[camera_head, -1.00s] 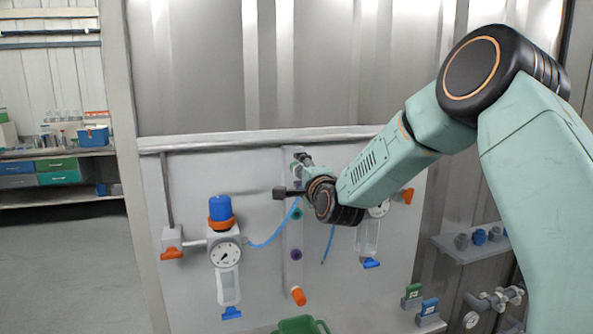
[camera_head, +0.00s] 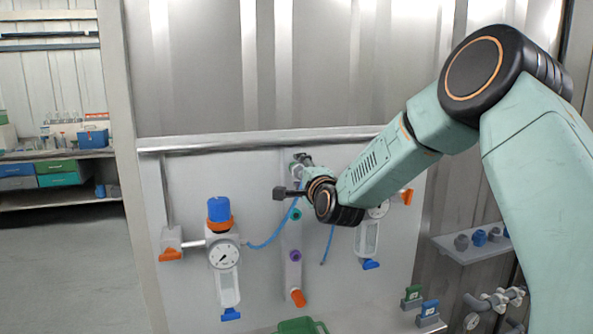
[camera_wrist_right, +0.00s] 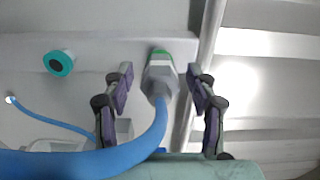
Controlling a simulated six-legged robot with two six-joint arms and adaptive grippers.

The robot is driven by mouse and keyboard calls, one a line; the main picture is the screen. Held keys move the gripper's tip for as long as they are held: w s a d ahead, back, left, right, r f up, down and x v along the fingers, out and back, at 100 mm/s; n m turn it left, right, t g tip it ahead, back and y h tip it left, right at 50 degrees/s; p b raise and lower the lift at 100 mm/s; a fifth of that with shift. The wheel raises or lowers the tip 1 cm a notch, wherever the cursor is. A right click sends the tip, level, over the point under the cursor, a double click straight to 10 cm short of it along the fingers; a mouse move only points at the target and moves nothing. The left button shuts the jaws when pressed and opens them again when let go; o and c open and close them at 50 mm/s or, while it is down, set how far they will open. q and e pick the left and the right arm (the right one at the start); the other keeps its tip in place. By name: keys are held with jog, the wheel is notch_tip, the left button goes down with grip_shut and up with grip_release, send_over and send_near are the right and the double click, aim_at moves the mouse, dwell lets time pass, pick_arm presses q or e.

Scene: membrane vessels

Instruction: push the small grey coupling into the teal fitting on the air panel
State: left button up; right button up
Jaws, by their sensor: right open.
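The small grey coupling (camera_wrist_right: 160,75) has a blue hose (camera_wrist_right: 158,125) at its near end. Its far end is at a green fitting (camera_wrist_right: 160,53) on the panel; I cannot tell how deep it sits. My right gripper (camera_wrist_right: 160,71) is open, one finger on each side of the coupling, with gaps showing. In the head view the right gripper (camera_head: 301,161) is at the top of the panel's centre strip and hides most of the coupling. The teal fitting (camera_wrist_right: 58,63) is empty, left of the coupling; in the head view it (camera_head: 296,214) is below the gripper. My left gripper is not in view.
The air panel (camera_head: 190,200) also bears a purple fitting (camera_head: 295,255), an orange one (camera_head: 298,298) and a gauge unit with blue cap (camera_head: 220,210). A second unit (camera_head: 368,238) stands to the right, partly behind my arm. A shelf (camera_head: 470,250) holds small caps.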

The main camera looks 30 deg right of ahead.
jog(key=shift+a, duration=0.1)
dwell(0.4)
grip_shut()
dwell(0.4)
jog(key=shift+s+f, duration=0.15)
jog(key=shift+f, duration=0.05)
jog(key=shift+s+a+r, duration=0.1)
jog(key=shift+s+r, duration=0.1)
jog(key=shift+s, duration=0.35)
jog(key=shift+s+a+r, duration=0.1)
jog(key=shift+s+r, duration=0.05)
jog(key=shift+s, duration=0.4)
jog(key=shift+f, duration=0.25)
jog(key=shift+a, duration=0.1)
